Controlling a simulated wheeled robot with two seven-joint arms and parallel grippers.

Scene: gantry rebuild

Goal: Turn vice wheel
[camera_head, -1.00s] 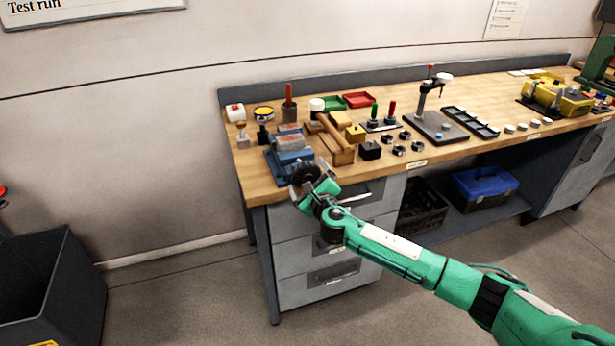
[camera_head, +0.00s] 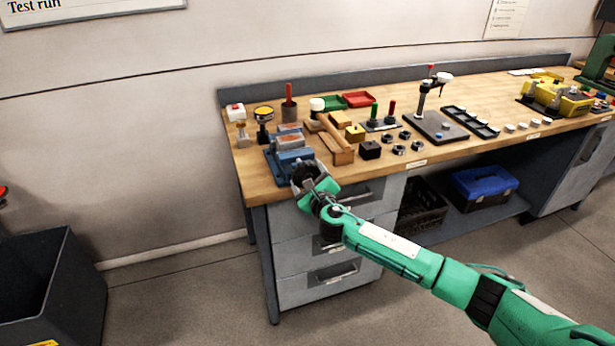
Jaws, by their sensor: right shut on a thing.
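The blue vice (camera_head: 290,153) sits at the front left corner of the wooden workbench, with grey jaws on top. Its dark round wheel (camera_head: 306,173) faces the front edge of the bench. My right gripper (camera_head: 312,182), at the end of the green arm, is at the wheel and shut on it. The gripper hides part of the wheel's lower right. My left gripper is not in view.
Wooden blocks (camera_head: 341,154), dark rings (camera_head: 398,149) and small trays (camera_head: 357,99) lie right of the vice on the bench (camera_head: 258,186). Drawers (camera_head: 331,275) stand below my gripper. A dark bin (camera_head: 55,290) stands on the floor at left.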

